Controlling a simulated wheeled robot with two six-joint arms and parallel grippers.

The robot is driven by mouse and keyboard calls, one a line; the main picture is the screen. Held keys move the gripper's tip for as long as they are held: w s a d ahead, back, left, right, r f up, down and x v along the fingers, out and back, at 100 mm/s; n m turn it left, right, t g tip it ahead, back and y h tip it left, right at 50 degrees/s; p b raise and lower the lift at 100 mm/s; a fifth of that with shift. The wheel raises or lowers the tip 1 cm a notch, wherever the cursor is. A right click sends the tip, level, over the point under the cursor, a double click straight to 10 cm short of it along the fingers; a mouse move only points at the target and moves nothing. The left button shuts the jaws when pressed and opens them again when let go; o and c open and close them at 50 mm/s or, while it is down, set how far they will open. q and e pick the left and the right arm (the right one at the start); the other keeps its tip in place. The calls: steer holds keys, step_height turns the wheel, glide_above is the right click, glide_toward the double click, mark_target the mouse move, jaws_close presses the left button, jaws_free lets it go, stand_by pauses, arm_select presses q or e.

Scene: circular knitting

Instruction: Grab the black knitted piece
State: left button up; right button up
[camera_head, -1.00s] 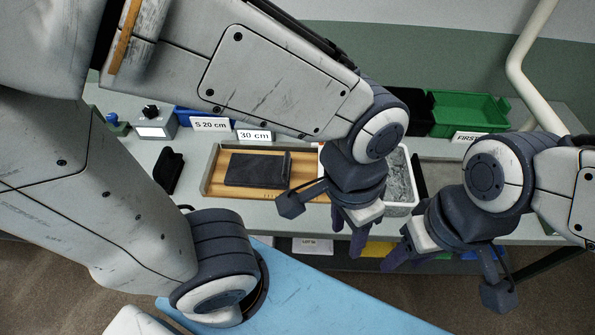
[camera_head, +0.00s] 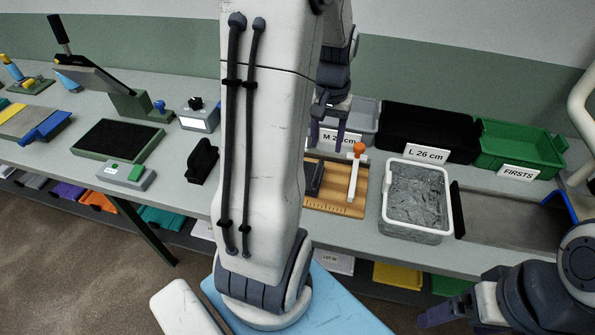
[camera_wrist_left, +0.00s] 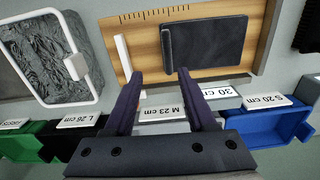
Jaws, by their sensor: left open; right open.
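The black knitted piece (camera_wrist_left: 208,45) is a flat dark rectangle on a wooden measuring board (camera_wrist_left: 148,42), with a thick ridge along one end. In the head view only an end of the piece (camera_head: 315,178) shows, the rest hidden by my left arm. My left gripper (camera_head: 327,132) is open and empty near the board's back edge. In the left wrist view its fingertips (camera_wrist_left: 159,75) point towards the board, with the piece ahead and to the right. My right gripper (camera_head: 438,312) is low at the bottom right, open and away from the piece.
A white slider with an orange knob (camera_head: 356,176) crosses the board. A white bin of grey scraps (camera_head: 418,193) stands to its right. Labelled bins, including a black one (camera_head: 420,128) and a green one (camera_head: 520,146), line the back. A black upright object (camera_head: 203,158) stands left.

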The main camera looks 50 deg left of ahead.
arm_select(q)
glide_above(319, 169)
step_height(319, 169, down, 4)
steer(key=shift+s+d+f, duration=0.15)
steer(key=shift+f, duration=0.1)
steer(key=shift+f+p, duration=0.85)
steer(key=shift+f, duration=2.25)
jaws_close()
